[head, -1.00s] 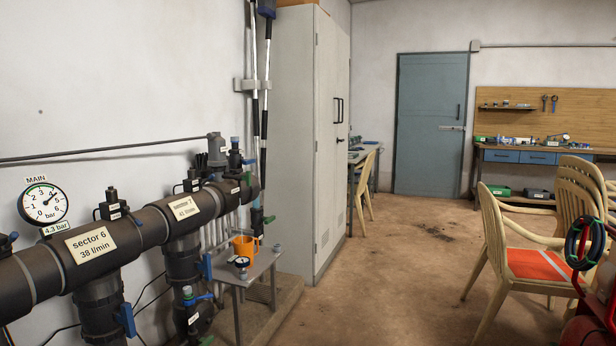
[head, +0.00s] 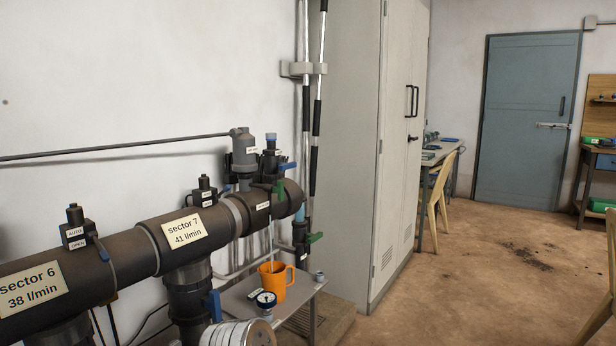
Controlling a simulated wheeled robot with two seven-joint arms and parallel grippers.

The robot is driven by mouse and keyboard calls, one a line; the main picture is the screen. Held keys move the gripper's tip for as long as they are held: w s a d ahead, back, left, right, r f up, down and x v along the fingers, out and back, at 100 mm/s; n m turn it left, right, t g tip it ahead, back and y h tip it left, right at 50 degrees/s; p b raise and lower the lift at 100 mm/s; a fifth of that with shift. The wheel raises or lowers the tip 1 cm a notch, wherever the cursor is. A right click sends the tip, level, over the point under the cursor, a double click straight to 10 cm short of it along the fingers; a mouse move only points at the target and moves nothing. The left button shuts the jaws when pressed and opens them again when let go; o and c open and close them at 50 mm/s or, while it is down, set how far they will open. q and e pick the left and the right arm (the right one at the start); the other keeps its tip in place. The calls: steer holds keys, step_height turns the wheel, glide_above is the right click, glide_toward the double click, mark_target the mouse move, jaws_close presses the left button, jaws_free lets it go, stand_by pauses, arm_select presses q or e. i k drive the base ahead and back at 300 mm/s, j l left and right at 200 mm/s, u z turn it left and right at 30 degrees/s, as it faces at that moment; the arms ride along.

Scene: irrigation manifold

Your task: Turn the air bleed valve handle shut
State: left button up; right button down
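The thick dark manifold pipe (head: 122,240) runs along the left wall and ends near the cabinet. Near its far end stands a grey capped fitting (head: 244,152) with a small label too small to read. Beside it is a dark fitting with a blue cap and a blue handle (head: 288,166). I cannot tell which of these is the air bleed valve handle.
Under the pipe end, a small grey table (head: 240,300) holds an orange mug (head: 275,281) and a round gauge (head: 265,300). A pale ribbed round thing (head: 238,334) is at the bottom edge. A tall cabinet (head: 350,150) stands beyond. Floor is open on the right.

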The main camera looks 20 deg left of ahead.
mark_target(278, 190)
steer(key=i, duration=2.65)
steer(key=i+u, duration=0.1)
steer(key=u, duration=0.3)
steer(key=i+u, duration=0.15)
steer(key=u, duration=0.3)
steer(key=i+l+u, duration=0.1)
steer(key=u, duration=0.3)
steer(key=l+u, duration=0.15)
steer(key=u, duration=0.25)
steer(key=i+l+u, duration=0.15)
steer(key=u, duration=0.25)
